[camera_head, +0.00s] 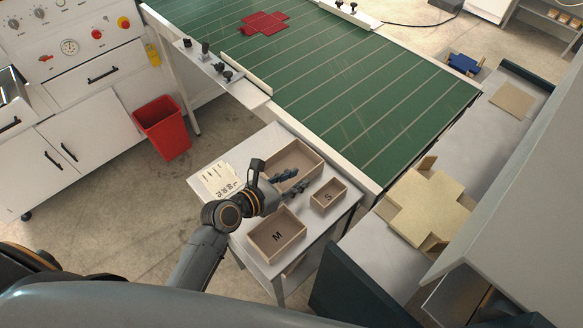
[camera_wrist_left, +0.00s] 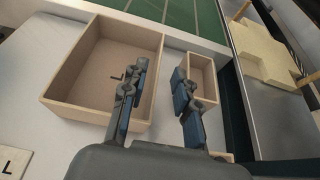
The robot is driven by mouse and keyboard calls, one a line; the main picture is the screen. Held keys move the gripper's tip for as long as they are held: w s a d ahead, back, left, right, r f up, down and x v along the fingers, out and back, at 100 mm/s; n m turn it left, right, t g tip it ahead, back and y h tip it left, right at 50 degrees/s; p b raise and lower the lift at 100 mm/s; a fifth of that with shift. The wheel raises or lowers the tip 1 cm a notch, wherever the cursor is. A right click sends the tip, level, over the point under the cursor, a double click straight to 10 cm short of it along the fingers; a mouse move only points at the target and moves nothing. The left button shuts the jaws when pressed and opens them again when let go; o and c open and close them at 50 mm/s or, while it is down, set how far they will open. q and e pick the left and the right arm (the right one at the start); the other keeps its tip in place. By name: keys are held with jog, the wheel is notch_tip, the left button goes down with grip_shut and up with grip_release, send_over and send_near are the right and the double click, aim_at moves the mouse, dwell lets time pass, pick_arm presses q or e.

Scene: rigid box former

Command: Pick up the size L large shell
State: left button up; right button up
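The large shell (camera_head: 289,155), an open tan box, stands on the small white table; in the left wrist view it (camera_wrist_left: 75,112) shows an L on its floor. My left gripper (camera_head: 291,180) hangs over its near right side and hides part of it in the head view. In the left wrist view, my left gripper (camera_wrist_left: 160,80) is open and empty, one finger over the large shell's interior and the other by the S shell. The box's right wall shows between the fingers. I cannot tell whether the fingers touch it. My right gripper is not in view.
The S shell (camera_head: 328,194) stands right of the large shell, with the M shell (camera_head: 270,250) in front. A label sheet (camera_head: 218,180) lies at the table's left.

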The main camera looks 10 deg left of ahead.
aim_at(306, 175)
pick_arm(q)
jog(key=shift+w+d+f, duration=0.1)
jog(key=shift+w+d, duration=0.05)
jog(key=shift+w, duration=0.1)
jog(key=p+x, duration=0.1)
jog(key=x, duration=0.3)
jog(key=shift+w+f, duration=0.15)
jog(key=shift+w, duration=0.05)
jog(key=shift+s, duration=0.1)
jog(key=shift+c, duration=0.9)
grip_shut()
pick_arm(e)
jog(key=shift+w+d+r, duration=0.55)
